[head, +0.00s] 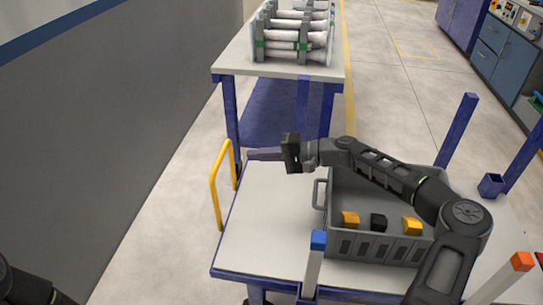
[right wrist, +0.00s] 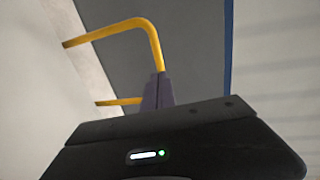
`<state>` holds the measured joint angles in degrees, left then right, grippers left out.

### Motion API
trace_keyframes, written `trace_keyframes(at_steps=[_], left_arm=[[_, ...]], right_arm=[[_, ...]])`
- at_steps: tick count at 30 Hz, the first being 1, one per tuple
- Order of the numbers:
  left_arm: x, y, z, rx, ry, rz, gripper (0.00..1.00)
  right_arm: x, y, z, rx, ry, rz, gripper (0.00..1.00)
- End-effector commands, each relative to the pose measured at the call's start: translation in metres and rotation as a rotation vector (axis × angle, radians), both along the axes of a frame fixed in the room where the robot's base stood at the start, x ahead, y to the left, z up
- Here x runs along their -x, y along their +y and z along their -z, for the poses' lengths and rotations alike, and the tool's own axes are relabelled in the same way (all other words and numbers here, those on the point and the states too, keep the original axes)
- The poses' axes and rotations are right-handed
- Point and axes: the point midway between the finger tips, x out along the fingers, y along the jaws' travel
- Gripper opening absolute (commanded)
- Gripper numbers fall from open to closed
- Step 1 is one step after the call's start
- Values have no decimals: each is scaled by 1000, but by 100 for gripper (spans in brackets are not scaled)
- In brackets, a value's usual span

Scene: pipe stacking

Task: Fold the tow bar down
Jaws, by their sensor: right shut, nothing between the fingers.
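The yellow tow bar (head: 214,186) stands upright at the left edge of the near cart (head: 262,225). It is a bent tube in a U shape. My right gripper (head: 248,155) reaches left over the cart, with its fingers together and empty. Its fingertips are close to the right of the bar's upper far end. In the right wrist view the bar (right wrist: 157,45) runs beyond the shut grey-purple fingers (right wrist: 160,76); I cannot tell whether they touch it. My left gripper is out of view; only part of the left arm shows at the bottom left.
A grey crate (head: 345,246) with yellow and black pieces stands on the cart, under my right arm. A second cart (head: 228,66) behind it carries a rack of white pipes (head: 288,37). A grey wall (head: 90,130) is on the left, with clear floor between.

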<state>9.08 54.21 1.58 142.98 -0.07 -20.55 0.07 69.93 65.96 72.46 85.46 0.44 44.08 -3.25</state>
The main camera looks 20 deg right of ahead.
Motion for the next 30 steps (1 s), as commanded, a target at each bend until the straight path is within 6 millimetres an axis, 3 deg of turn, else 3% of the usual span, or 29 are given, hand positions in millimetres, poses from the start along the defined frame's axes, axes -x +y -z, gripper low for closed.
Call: trace_keyframes(at_steps=[6,12,30], left_arm=[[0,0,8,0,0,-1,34],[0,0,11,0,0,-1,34],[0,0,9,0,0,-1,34]], right_arm=[[-22,37,10,-1,0,-3,0],[-34,55,14,0,0,-1,0],[-39,62,12,10,5,0,0]])
